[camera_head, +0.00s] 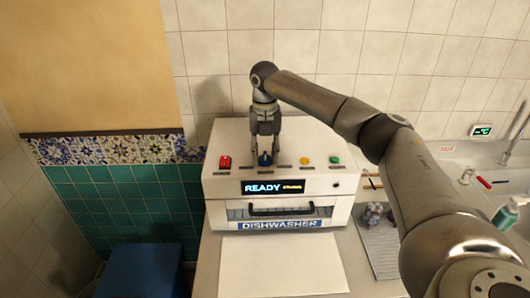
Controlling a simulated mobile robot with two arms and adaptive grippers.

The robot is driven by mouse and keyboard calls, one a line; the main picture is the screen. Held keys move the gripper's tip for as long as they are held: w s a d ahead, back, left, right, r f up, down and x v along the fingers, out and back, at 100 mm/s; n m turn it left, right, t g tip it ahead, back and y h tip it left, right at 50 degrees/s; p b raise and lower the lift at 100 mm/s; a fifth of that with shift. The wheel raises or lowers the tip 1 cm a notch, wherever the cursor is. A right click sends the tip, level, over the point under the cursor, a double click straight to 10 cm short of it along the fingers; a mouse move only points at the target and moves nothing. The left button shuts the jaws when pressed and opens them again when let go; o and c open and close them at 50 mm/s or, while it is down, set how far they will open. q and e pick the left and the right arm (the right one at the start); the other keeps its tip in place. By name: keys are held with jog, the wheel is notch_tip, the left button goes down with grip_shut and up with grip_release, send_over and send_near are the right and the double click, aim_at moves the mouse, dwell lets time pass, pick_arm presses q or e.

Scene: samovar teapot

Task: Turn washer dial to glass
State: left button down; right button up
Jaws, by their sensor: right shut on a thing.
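The white dishwasher (220,188) stands against the tiled wall, with a dark handle across its front and a "DISHWASHER" label below. Its small display (273,187) reads "READY" with smaller orange text too small to read. On its sloped top are a red control (225,162), the dark blue dial (265,160), an orange button (305,161) and a green button (334,160). My right gripper (265,150) points down from above and is shut on the dial. The fingers partly hide the dial, and its pointer direction cannot be made out. My left gripper is not in view.
A white panel (282,265) lies in front of the dishwasher. To the right are a grey ribbed mat (380,245) with small objects, a sink area with a red item (484,183), and a green bottle (506,214). A blue box (146,270) stands at lower left.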

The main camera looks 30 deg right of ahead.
aim_at(265, 153)
jog(key=shift+r, duration=0.15)
jog(key=o, duration=1)
notch_tip(265, 153, up, 12)
jog(key=shift+f, duration=0.1)
jog(key=shift+f, duration=0.1)
dwell(0.4)
